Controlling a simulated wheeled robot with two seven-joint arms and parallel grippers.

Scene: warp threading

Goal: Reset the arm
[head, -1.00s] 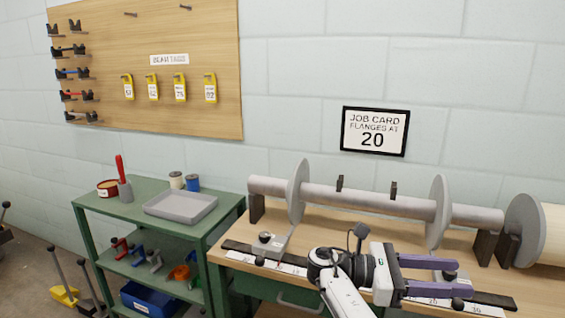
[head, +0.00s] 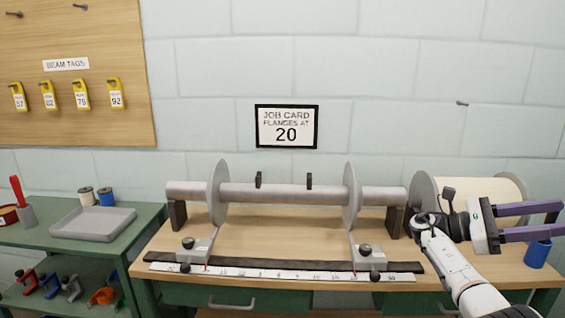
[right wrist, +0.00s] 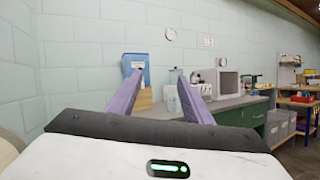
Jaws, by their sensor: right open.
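My right arm comes in from the lower right in the head view. Its gripper (head: 530,220) is open and empty, with purple fingers pointing right, in front of the spool at the bench's right end. In the right wrist view the two fingers (right wrist: 157,93) stand apart with nothing between them. The beam (head: 285,194) with two flanges (head: 218,194) (head: 350,194) lies across its supports on the bench. Two stops (head: 198,247) (head: 364,254) sit at the ruler (head: 285,274). My left gripper is not in view.
A large spool (head: 500,188) and a blue cup (head: 538,253) stand near my right gripper. A green cart with a grey tray (head: 93,224) is at the left. The job card (head: 287,127) on the wall reads 20. A counter with machines shows in the right wrist view.

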